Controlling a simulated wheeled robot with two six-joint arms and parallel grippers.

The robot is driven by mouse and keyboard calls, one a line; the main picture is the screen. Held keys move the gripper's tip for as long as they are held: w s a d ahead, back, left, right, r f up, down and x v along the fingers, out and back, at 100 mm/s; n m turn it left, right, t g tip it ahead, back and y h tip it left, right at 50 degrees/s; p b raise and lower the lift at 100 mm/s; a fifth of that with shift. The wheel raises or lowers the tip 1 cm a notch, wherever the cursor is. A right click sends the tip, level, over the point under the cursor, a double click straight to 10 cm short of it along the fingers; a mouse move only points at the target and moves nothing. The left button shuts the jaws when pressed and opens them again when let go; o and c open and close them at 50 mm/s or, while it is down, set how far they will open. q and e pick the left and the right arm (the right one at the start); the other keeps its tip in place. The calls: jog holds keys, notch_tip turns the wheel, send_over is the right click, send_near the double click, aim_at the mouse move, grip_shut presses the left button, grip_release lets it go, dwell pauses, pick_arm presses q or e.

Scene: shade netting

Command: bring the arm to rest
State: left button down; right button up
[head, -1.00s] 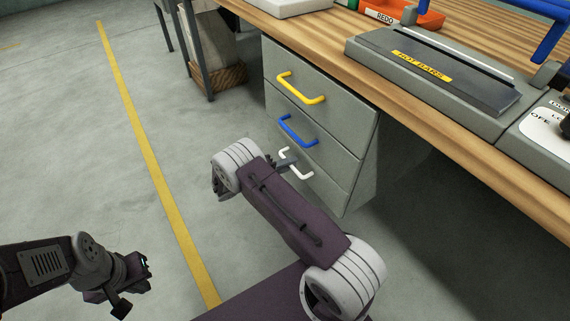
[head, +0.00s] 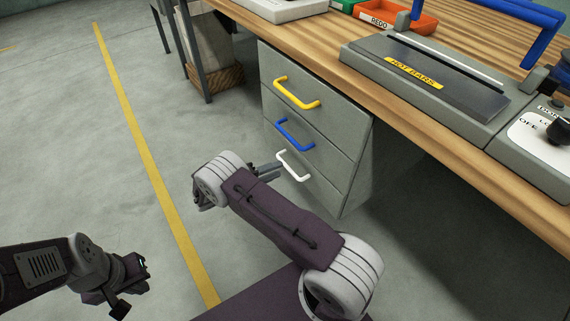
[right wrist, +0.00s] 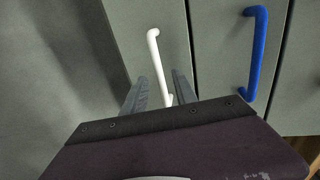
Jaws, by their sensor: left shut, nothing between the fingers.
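My right gripper (head: 269,172) is close to the white handle (head: 293,166) of the lowest drawer in the head view, just left of it. In the right wrist view its two fingers (right wrist: 160,82) stand apart with nothing gripped. The white handle (right wrist: 157,60) shows beyond and between them, and its lower end is partly hidden by my gripper. My left gripper (head: 143,268) is at the lower left of the head view, shut and empty, over bare floor.
The drawer unit (head: 325,126) under the workbench (head: 390,106) also has a yellow handle (head: 297,95) and a blue handle (head: 294,134); its drawers look closed. A hot bars unit (head: 425,80) and an orange bin (head: 400,22) stand on top. Open floor with a yellow line (head: 150,165) lies left.

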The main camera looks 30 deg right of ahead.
jog(key=v, duration=0.3)
dwell(0.5)
jog(key=s+a+r+n+y+p, duration=0.1)
jog(key=s+a+r+n+y, duration=0.15)
jog(key=s+n+y, duration=0.65)
jog(key=s+a+r+n+y, duration=0.2)
jog(key=s+r+n, duration=0.2)
jog(key=n, duration=1)
jog(key=s+a+r+n+y+p, duration=0.1)
jog(key=s+a+r+n+y, duration=0.15)
jog(key=s+n+y, duration=0.65)
jog(key=w+r+n+h+p, duration=0.3)
jog(key=r+h+p, duration=0.1)
jog(key=r+p, duration=3.3)
jog(key=shift+d+r, duration=0.15)
jog(key=shift+r, duration=0.2)
